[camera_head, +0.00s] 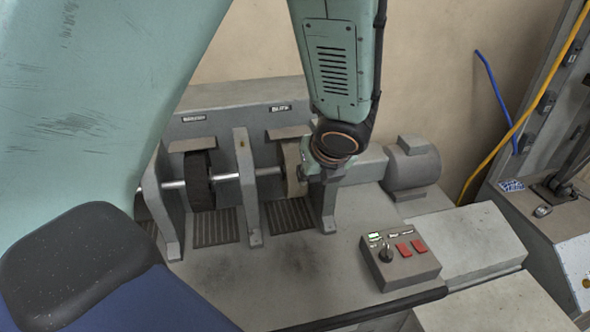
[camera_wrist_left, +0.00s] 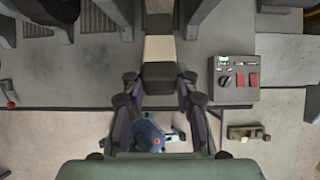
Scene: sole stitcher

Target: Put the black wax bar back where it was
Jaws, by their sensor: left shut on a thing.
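In the left wrist view my left gripper (camera_wrist_left: 159,78) is shut on a dark block, the black wax bar (camera_wrist_left: 159,73), which sits between the two fingertips. Just beyond it in that view is the tan buffing wheel (camera_wrist_left: 159,47). In the head view my left gripper (camera_head: 309,173) is beside the buffing wheel (camera_head: 292,166), mostly hidden by its own wrist. The bar cannot be made out in the head view. My right gripper is not in view.
A dark brush wheel (camera_head: 199,180) shares the shaft, with slatted grilles below. A motor (camera_head: 414,166) stands right, and a control box (camera_head: 400,256) with red switches sits in front. The bench top (camera_head: 300,268) before the wheels is clear. A black edge bar (camera_head: 365,312) runs along the front.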

